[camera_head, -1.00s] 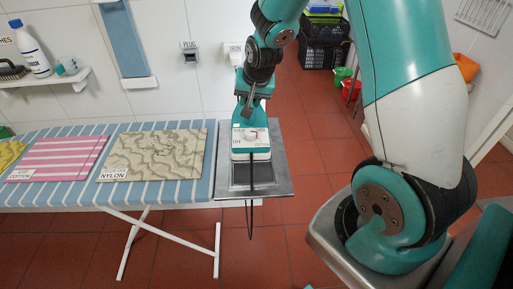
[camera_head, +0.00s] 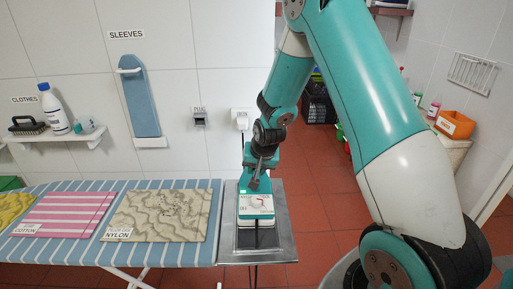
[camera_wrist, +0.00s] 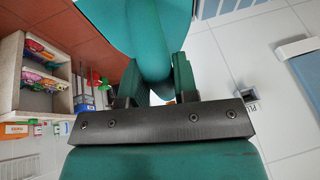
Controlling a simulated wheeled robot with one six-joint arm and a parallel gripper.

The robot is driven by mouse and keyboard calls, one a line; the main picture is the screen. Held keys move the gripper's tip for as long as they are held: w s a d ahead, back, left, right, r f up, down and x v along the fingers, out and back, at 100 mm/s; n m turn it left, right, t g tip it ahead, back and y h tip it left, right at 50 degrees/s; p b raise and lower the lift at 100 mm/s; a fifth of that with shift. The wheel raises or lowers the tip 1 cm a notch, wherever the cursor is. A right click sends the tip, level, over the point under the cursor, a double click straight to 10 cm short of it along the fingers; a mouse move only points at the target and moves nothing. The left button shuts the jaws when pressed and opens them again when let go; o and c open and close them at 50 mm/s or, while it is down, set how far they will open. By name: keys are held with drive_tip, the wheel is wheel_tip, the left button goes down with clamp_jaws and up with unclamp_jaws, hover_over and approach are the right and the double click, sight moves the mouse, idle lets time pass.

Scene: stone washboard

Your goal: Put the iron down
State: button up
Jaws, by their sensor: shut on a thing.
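The iron (camera_head: 256,206), teal and white with a dial panel facing me, is at the metal rest plate (camera_head: 284,240) at the right end of the ironing board. My gripper (camera_head: 259,184) is shut on the iron's upper part, seen from behind the dial panel. A dark cord hangs from the iron down over the plate's front. I cannot tell whether the iron's sole touches the plate. In the wrist view, my gripper's fingers (camera_wrist: 155,88) stand on both sides of a teal shape, and the iron's underside is hidden.
The striped ironing board (camera_head: 160,250) carries a nylon cloth (camera_head: 160,214) and a pink striped cotton cloth (camera_head: 65,213). A wall socket (camera_head: 240,120) is behind the plate. A shelf (camera_head: 60,138) holds a bottle and a brush.

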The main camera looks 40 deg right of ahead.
drive_tip(key=shift+w+f+p, duration=0.1)
drive_tip(key=shift+f+p, duration=0.7)
drive_tip(key=shift+f, duration=2.95)
drive_tip(key=o, duration=1)
drive_tip(key=shift+f, duration=0.1)
drive_tip(key=shift+c, duration=0.2)
drive_tip(key=b+v, duration=0.3)
drive_tip(key=v, duration=0.8)
drive_tip(key=shift+r+b, duration=0.25)
drive_tip(key=shift+b, duration=0.05)
drive_tip(key=s+a+r+n+g+y, duration=0.1)
drive_tip(key=s+a+r+n+y, duration=0.1)
drive_tip(key=s+a+r+n, duration=0.45)
drive_tip(key=s+a+r+n+g+y, duration=0.1)
drive_tip(key=s+a+r+y, duration=0.2)
drive_tip(key=a, duration=0.7)
drive_tip(key=s+a+r+n+g, duration=0.1)
drive_tip(key=s+a+r+n, duration=0.2)
drive_tip(key=s, duration=0.4)
drive_tip(key=s+a+r+n+g, duration=0.2)
drive_tip(key=s+a+r+n, duration=0.1)
drive_tip(key=s, duration=0.4)
drive_tip(key=shift+a+r+n, duration=0.25)
drive_tip(key=shift+a+n, duration=0.1)
drive_tip(key=shift+n, duration=0.1)
